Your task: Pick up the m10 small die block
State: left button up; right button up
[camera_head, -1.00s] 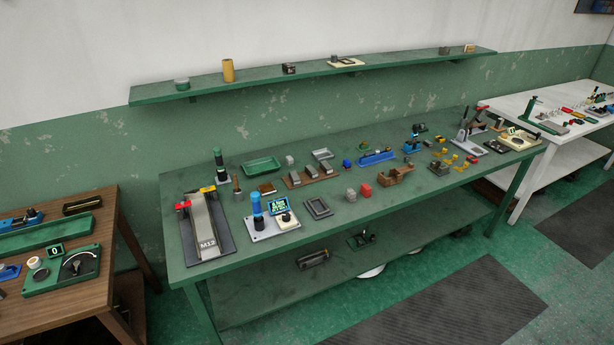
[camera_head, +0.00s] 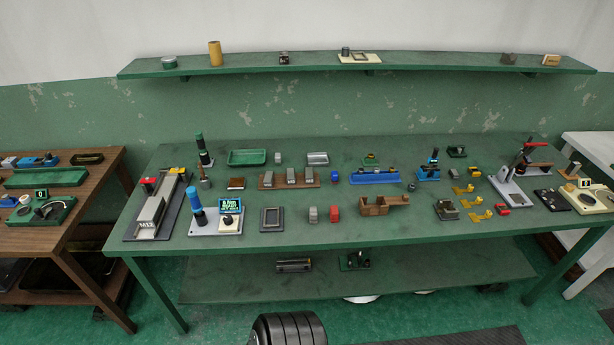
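I cannot read an M10 mark on any block. Three grey blocks (camera_head: 291,176) sit in a row on a brown wooden holder (camera_head: 313,184) on the green table. A small light-grey block (camera_head: 278,158) stands behind them. Which of these is the m10 small die block is too small to tell. Neither of my grippers is in view.
A shelf (camera_head: 440,64) runs along the wall. A brown table (camera_head: 100,178) stands left.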

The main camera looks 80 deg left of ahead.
aim_at(267, 182)
jog(key=i, duration=0.65)
jog(key=u, duration=2.5)
